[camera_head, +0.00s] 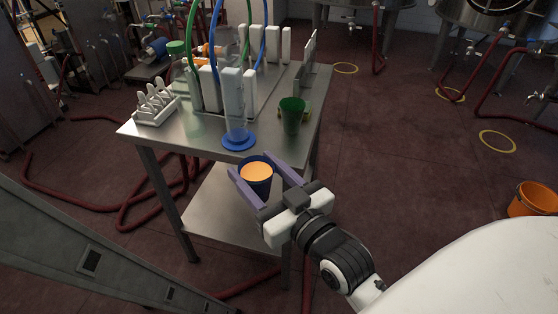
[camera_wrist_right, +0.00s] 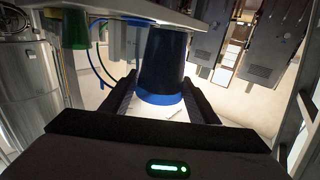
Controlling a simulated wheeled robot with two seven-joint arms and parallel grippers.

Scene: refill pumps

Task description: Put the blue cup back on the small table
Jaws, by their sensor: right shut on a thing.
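The blue cup (camera_head: 257,185) holds an orange fill and is upright at the near edge of the small metal table (camera_head: 180,138). My right gripper (camera_head: 258,181) is shut on the cup, one purple finger on each side. The cup appears just in front of the tabletop edge; I cannot tell its exact height. In the right wrist view the dark blue cup (camera_wrist_right: 163,62) stands between the black fingers, with a brighter blue band. My left gripper is not in view.
A green cup (camera_head: 292,116) stands on the table's right side. A clear cylinder with a blue round base (camera_head: 239,141) stands near the front edge. A white rack (camera_head: 156,103) is at the left, and white pump units with hoses stand behind. An orange bucket (camera_head: 533,199) is on the floor.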

